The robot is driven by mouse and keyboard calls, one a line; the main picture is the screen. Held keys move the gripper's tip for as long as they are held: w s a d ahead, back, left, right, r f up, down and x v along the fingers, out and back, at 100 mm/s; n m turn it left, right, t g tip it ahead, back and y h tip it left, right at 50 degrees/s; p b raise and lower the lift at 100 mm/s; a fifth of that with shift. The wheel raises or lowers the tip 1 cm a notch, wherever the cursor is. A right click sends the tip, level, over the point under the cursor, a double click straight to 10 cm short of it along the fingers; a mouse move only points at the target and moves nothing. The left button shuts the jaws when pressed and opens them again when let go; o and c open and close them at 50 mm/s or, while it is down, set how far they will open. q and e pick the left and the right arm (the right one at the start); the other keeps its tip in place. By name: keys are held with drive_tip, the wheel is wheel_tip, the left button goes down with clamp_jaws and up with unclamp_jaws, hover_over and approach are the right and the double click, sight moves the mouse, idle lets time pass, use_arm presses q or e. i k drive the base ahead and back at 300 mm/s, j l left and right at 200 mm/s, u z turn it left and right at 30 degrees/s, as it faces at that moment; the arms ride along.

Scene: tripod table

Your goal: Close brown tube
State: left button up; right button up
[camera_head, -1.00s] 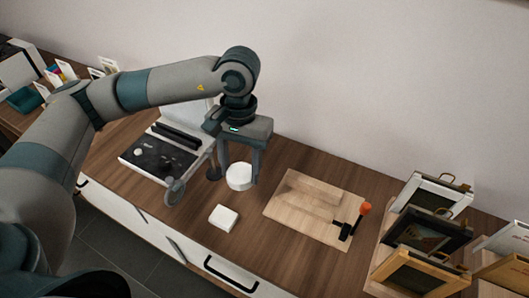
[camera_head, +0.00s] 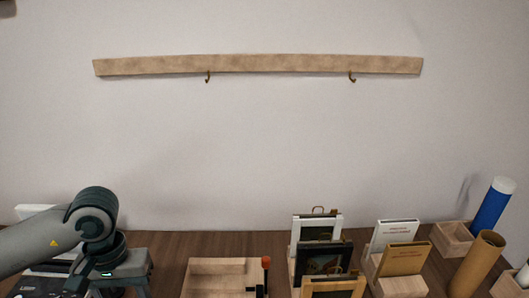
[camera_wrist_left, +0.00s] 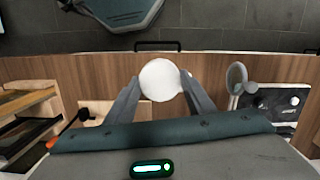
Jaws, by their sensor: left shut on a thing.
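The brown tube (camera_head: 478,265) stands at the lower right of the head view, leaning a little in the picture, and its top end looks open. A round white cap (camera_wrist_left: 161,80) is between the fingers of my left gripper (camera_wrist_left: 160,85) in the left wrist view. The gripper is shut on it. In the head view my left gripper is at the lower left, with its fingertips cut off by the frame edge. It is far to the left of the brown tube. My right gripper is not in view.
A blue tube with a white top (camera_head: 493,205) stands by a wooden box (camera_head: 452,240), just behind the brown tube. Framed pictures (camera_head: 322,258) and card holders (camera_head: 400,262) stand between my left gripper and the tube. A hook rail (camera_head: 258,64) hangs on the wall.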

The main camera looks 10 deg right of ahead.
sight(481, 256)
drive_tip(key=k, duration=0.3)
drive_tip(key=z, duration=1.95)
drive_tip(key=k+j, duration=0.15)
drive_tip(key=j, duration=0.15)
drive_tip(key=k+j+z, duration=0.1)
drive_tip(key=j, duration=0.25)
drive_tip(key=k+j, duration=0.15)
drive_tip(key=j, duration=0.15)
